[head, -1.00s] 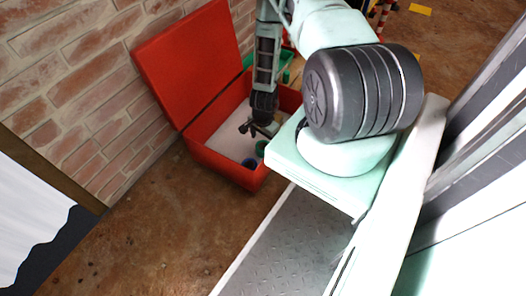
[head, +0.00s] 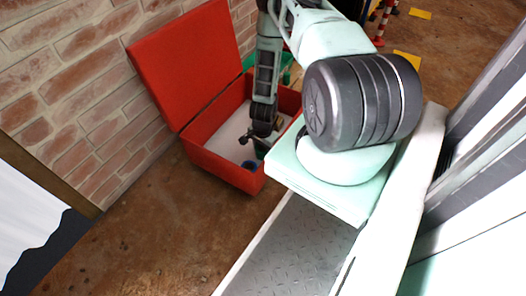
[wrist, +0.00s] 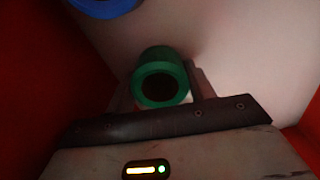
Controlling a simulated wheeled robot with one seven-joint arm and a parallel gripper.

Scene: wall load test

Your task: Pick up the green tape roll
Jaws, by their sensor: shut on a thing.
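The green tape roll (wrist: 161,77) shows in the wrist view, its dark round hole facing the camera. It is at the fingers of my gripper (wrist: 163,98), which is shut on it; the finger contact is hard to make out in the dark picture. In the head view my gripper (head: 260,141) reaches down inside the red box (head: 222,171). There the roll is mostly hidden behind the gripper.
The box's open red lid (head: 185,65) stands against the brick wall (head: 65,75). A green thing (head: 287,61) is at the box's back.

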